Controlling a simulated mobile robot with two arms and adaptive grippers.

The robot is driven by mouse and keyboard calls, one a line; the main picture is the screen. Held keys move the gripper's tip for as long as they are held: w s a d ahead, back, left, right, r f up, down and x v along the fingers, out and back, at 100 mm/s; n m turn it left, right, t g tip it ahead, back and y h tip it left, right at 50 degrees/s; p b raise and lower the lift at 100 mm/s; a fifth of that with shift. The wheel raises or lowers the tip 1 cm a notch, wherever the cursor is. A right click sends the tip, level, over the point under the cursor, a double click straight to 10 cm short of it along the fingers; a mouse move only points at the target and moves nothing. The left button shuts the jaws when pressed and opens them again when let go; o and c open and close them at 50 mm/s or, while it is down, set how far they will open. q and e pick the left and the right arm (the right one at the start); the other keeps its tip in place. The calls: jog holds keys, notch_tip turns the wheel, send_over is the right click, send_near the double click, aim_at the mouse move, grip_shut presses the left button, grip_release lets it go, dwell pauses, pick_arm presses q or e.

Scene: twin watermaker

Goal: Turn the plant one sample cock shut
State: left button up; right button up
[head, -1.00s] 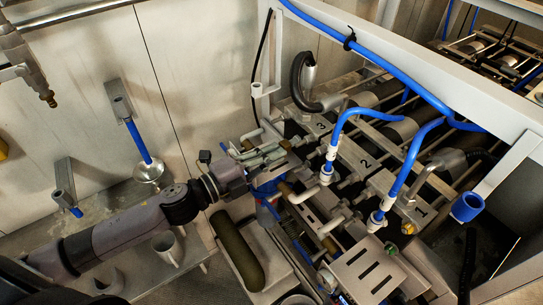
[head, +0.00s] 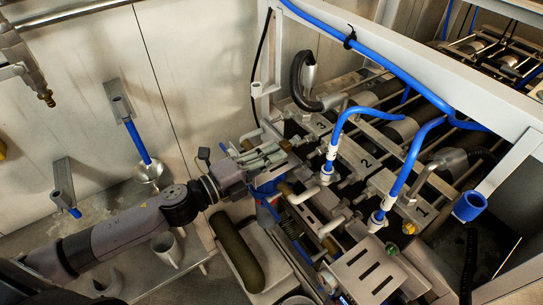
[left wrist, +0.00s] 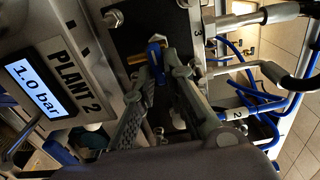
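In the left wrist view a small cock with a blue handle (left wrist: 156,58) and a brass body (left wrist: 137,59) sits on a dark panel, beside a sign reading PLANT 2 (left wrist: 70,68). The fingers of my left gripper (left wrist: 161,72) stand on either side of the blue handle, very close to it. Whether they press on it I cannot tell. In the head view my left gripper (head: 272,155) reaches in from the left to the machine's near side and hides the cock. No plant one label is readable. My right gripper is not in view.
A display (left wrist: 38,88) reads 1.0 bar. Blue hoses (head: 405,165) and numbered plates 1, 2 and 3 lie right of my gripper. A dark green cylinder (head: 238,252) lies below my wrist. A steel mug (head: 166,248) stands on the bench at left.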

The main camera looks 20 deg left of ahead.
pick_arm(q)
jog(key=o, duration=0.4)
dwell(0.3)
